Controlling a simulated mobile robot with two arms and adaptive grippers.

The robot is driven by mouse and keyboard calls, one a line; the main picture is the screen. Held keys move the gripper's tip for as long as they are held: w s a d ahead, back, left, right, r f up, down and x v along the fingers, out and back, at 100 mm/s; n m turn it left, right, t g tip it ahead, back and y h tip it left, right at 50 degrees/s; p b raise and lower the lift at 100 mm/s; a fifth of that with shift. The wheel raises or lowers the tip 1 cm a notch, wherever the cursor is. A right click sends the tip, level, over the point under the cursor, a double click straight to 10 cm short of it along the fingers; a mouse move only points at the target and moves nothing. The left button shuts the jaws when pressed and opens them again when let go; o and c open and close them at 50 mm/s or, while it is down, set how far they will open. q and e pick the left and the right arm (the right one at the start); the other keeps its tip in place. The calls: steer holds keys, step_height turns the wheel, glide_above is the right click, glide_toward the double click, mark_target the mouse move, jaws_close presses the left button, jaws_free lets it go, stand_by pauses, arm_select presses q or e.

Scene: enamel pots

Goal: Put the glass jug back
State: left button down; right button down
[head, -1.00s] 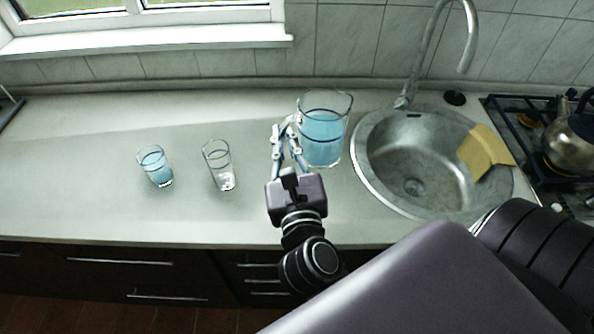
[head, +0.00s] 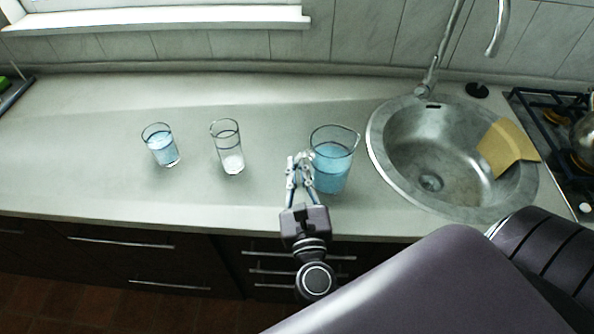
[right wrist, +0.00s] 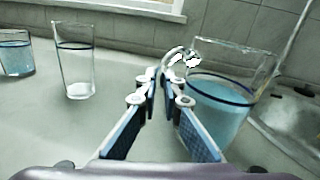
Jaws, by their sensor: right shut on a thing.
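The glass jug (head: 334,165) holds blue liquid and looks upright, left of the sink near the counter's front. It also shows at the right in the right wrist view (right wrist: 222,100). My right gripper (head: 301,158) is at the jug's left side, its fingers closed together on the handle (right wrist: 180,60). The fingers partly cover the handle. I cannot tell whether the jug's base touches the counter. My left gripper is not in view.
A glass with blue liquid (head: 163,150) and a glass with a little clear liquid (head: 232,162) stand on the counter (head: 90,180) to the left. The round sink (head: 450,160) is close on the right, with a yellow cloth (head: 506,147) on its rim. A stove is at far right.

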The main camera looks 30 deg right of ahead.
steer(key=shift+f, duration=0.2)
steer(key=c, duration=2.5)
jaws_free()
steer(key=shift+f, duration=0.15)
steer(key=o, duration=0.4)
steer(key=b+v, duration=0.3)
steer(key=v, duration=0.8)
steer(key=shift+s, duration=0.1)
steer(key=shift+s+a, duration=0.2)
steer(key=shift+s, duration=0.25)
